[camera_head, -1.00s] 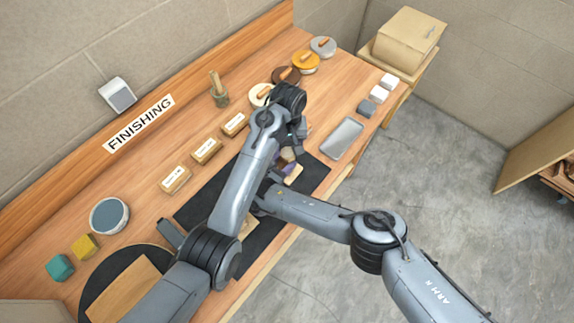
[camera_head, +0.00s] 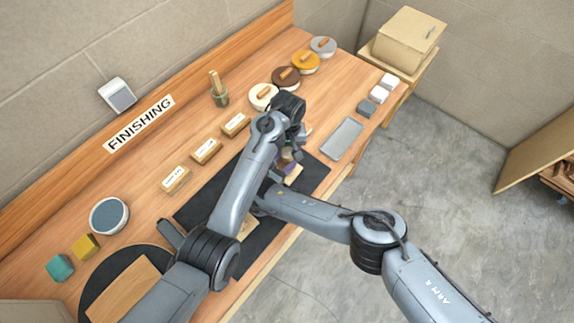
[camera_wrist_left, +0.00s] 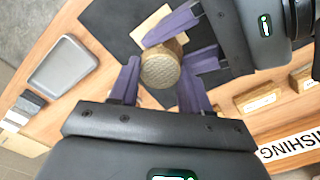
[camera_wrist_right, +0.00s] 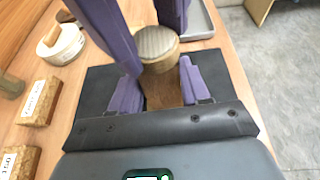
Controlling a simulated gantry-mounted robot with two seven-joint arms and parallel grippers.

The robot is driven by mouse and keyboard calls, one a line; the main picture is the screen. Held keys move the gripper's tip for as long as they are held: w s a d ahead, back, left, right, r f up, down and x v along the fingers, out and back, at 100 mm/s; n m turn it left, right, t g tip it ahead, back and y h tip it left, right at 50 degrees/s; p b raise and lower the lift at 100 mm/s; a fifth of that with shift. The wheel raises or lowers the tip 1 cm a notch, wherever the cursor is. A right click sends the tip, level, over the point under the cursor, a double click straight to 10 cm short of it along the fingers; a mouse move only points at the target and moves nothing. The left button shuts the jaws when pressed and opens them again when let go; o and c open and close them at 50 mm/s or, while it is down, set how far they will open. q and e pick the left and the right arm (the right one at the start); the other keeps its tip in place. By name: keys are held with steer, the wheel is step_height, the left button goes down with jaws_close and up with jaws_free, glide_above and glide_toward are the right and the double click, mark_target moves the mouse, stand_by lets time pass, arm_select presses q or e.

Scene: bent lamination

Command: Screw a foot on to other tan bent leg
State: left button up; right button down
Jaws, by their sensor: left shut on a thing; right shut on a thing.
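The foot (camera_wrist_left: 160,70) is a round brown piece with a textured grey-tan face. It also shows in the right wrist view (camera_wrist_right: 155,42). My left gripper (camera_wrist_left: 159,80) is shut on it, with a purple finger on either side. The tan leg (camera_wrist_right: 163,92) is between the purple fingers of my right gripper (camera_wrist_right: 158,80), which is shut on it. The foot sits at the end of the leg; I cannot tell how far the thread is engaged. In the head view my left arm hides most of both grippers and the parts.
A black mat (camera_head: 186,213) lies under the work. Several labelled wooden blocks (camera_head: 206,151) stand behind it. Round pots (camera_head: 286,78) line the back. A grey tray (camera_head: 342,139) lies to the right. A black disc with a wooden board (camera_head: 125,290) is at the front left.

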arm_select(q)
steer(key=o, duration=1.2)
steer(key=shift+o, duration=0.2)
steer(key=shift+r, duration=0.1)
step_height(320, 180, up, 12)
arm_select(e)
steer(key=shift+c, duration=2.3)
jaws_free()
steer(key=v, duration=0.7)
steer(key=shift+s, duration=0.25)
steer(key=shift+a+r, duration=0.1)
steer(key=shift+a, duration=0.05)
